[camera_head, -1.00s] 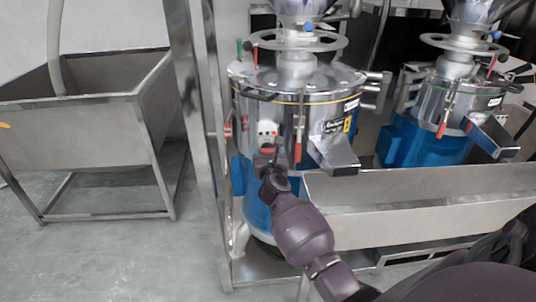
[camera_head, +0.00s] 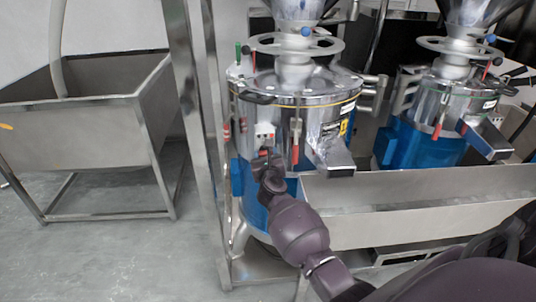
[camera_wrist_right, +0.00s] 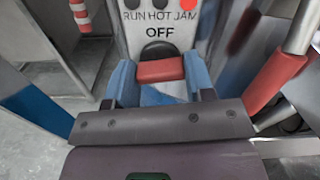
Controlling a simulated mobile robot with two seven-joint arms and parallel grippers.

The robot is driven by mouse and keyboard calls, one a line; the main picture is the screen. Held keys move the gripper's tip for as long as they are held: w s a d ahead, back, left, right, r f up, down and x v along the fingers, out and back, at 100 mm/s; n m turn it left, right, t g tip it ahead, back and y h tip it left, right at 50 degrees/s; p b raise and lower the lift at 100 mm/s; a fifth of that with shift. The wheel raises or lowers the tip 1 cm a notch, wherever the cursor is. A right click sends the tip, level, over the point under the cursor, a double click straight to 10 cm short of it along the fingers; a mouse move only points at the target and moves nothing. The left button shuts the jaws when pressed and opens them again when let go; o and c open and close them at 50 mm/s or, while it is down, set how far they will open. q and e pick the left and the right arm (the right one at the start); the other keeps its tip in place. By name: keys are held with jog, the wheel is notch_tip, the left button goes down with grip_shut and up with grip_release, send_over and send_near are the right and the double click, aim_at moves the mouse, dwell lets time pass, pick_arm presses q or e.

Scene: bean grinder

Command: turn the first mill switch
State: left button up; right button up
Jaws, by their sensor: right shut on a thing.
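The first mill (camera_head: 310,98) is a steel drum on a blue base, left of the second mill. Its pale switch panel (camera_head: 265,132) is on the drum's front; the right wrist view shows the panel (camera_wrist_right: 185,32) with "RUN HOT JAM" and "OFF" lettering and a lit red lamp. The red switch (camera_wrist_right: 160,70) is directly below "OFF". My right gripper (camera_wrist_right: 160,80) is shut on this switch, with a blue finger at each side. In the head view my right gripper (camera_head: 266,162) is small and dark, just below the panel. My left gripper is not in view.
A steel trough (camera_head: 420,200) runs to the right of my right wrist. The mill's spout (camera_head: 332,157) and a red-handled lever (camera_head: 295,150) are close to the gripper. A steel post (camera_head: 205,130) stands on the left, beside a steel sink (camera_head: 85,130). The second mill (camera_head: 440,125) is at right.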

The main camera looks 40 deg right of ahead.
jog(key=shift+r+n+p, duration=0.3)
jog(key=shift+n+p, duration=0.25)
jog(key=shift+n, duration=0.35)
jog(key=n+p, duration=0.1)
jog(key=n, duration=0.1)
jog(key=shift+n, duration=0.4)
jog(key=n+p, duration=0.1)
jog(key=n, duration=0.1)
jog(key=shift+f+n+p, duration=0.15)
jog(key=shift+n+p, duration=0.25)
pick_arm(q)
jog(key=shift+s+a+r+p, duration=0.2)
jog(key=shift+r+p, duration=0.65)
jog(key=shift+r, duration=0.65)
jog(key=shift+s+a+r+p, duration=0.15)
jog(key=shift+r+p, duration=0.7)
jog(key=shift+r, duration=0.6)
pick_arm(e)
jog(key=shift+f+n, duration=0.15)
jog(key=shift+n, duration=2.05)
jog(key=shift+f+n, duration=0.1)
jog(key=shift+n, duration=2.1)
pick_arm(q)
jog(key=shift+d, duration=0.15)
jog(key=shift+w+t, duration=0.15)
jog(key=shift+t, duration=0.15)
